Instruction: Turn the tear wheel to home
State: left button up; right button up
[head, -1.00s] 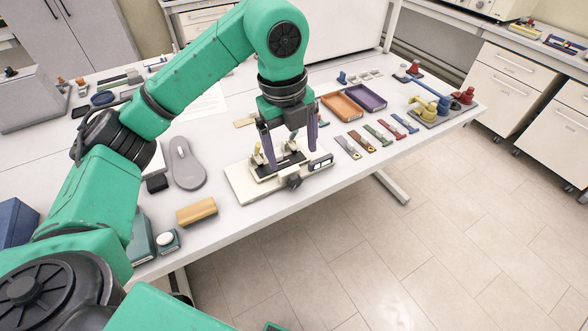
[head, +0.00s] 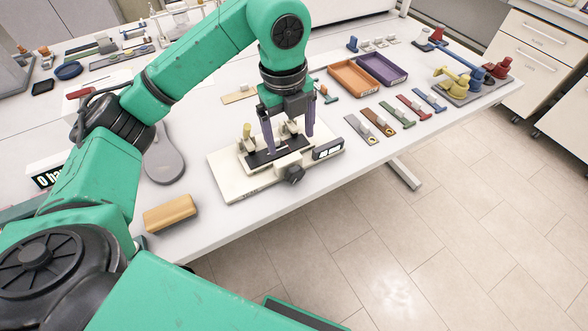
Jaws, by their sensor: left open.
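The tear tester is a cream base plate (head: 226,179) with a black bed and small upright clamps, near the table's front edge. A dark round knob (head: 295,174), which looks like the tear wheel, sits on its front side beside a small display box (head: 328,149). My left gripper (head: 290,146) points down over the tester. Its two purple-grey fingers are apart, one on each side of the clamp area, behind the knob. I see nothing held between them. Whether the fingertips touch the tester, I cannot tell. My right gripper is out of view.
A tan block (head: 170,213) and a grey sole-shaped piece (head: 164,160) lie to the left. Several coloured strips, an orange tray (head: 353,79) and a purple tray (head: 382,69) lie to the right. Yellow, blue and red fixtures (head: 466,84) stand at the far right.

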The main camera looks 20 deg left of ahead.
aim_at(289, 171)
pick_arm(q)
jog(key=f, duration=0.3)
jog(key=f+p, duration=0.1)
jog(key=f, duration=0.3)
jog(key=f+p, duration=0.1)
jog(key=f, duration=0.3)
jog(key=shift+w+d+f, duration=0.1)
jog(key=shift+d+f, duration=0.05)
jog(key=shift+d, duration=0.15)
jog(key=shift+f, duration=0.25)
jog(key=c, duration=1.4)
jog(key=shift+o, duration=0.2)
jog(key=shift+f+b, duration=0.2)
jog(key=shift+b, duration=0.2)
jog(key=t+h+b, duration=0.1)
jog(key=b, duration=0.5)
jog(key=t+h+b, duration=0.1)
jog(key=t+b, duration=0.1)
jog(key=b, duration=0.4)
jog(key=t+h+b, duration=0.2)
jog(key=b, duration=0.3)
jog(key=shift+s+a+f+b, duration=0.3)
jog(key=shift+s+a+b, duration=0.05)
jog(key=shift+s+b, duration=0.05)
jog(key=shift+r+b, duration=0.2)
jog(key=shift+b, duration=0.1)
jog(key=shift+r, duration=0.1)
